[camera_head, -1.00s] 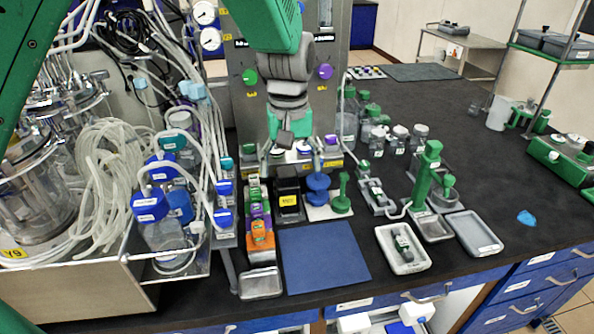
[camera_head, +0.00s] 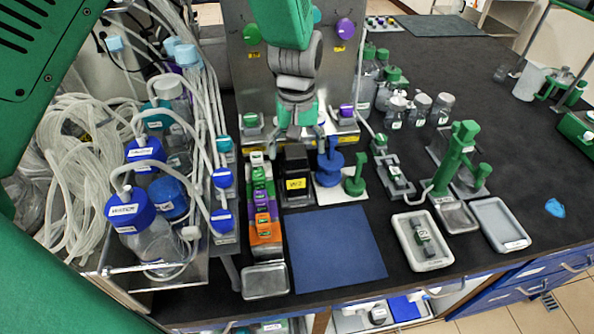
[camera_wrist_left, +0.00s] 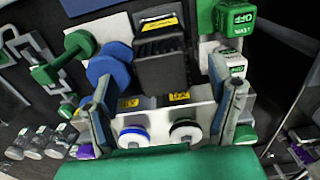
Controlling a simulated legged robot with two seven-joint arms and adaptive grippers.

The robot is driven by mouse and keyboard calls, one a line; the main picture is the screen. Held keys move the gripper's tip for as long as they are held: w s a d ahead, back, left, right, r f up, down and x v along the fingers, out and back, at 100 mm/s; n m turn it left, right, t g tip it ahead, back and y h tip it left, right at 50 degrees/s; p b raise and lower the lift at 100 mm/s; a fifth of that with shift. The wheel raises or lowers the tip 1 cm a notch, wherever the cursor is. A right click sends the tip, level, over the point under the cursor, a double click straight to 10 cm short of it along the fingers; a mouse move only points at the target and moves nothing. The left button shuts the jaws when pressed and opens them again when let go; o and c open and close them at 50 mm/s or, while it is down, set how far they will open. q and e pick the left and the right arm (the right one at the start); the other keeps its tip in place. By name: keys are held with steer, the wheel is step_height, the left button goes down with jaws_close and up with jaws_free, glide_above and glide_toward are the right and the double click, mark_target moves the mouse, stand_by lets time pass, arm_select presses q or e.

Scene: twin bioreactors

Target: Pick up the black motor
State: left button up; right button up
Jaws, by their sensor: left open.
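The black motor (camera_head: 295,175), a dark box with a yellow label, stands upright on the bench behind the blue mat. It also shows in the left wrist view (camera_wrist_left: 160,62), top centre, with dark ribbed sides. My left gripper (camera_head: 300,138) is open and empty, just behind and above the motor in the head view. In the wrist view its two fingers (camera_wrist_left: 163,105) stand wide apart on either side of the motor's near end. Whether they touch it I cannot tell. My right gripper is not in view.
A blue flanged part (camera_head: 328,165) and a green part (camera_head: 355,181) stand close right of the motor. A row of coloured labelled blocks (camera_head: 262,205) is close on its left. The blue mat (camera_head: 335,250) in front is bare. Tubing and bottles crowd the left.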

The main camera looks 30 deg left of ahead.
mark_target(295, 165)
arm_select(q)
steer(key=shift+s+f, duration=0.25)
steer(key=shift+f, duration=0.05)
steer(key=f, duration=0.4)
steer(key=shift+w+a+f+p, duration=0.1)
steer(key=shift+w+f+p, duration=0.15)
steer(key=shift+f+p, duration=0.05)
steer(key=shift+s, duration=0.1)
steer(key=shift+r, duration=0.1)
steer(key=c, duration=1.4)
jaws_close()
steer(key=shift+r, duration=0.1)
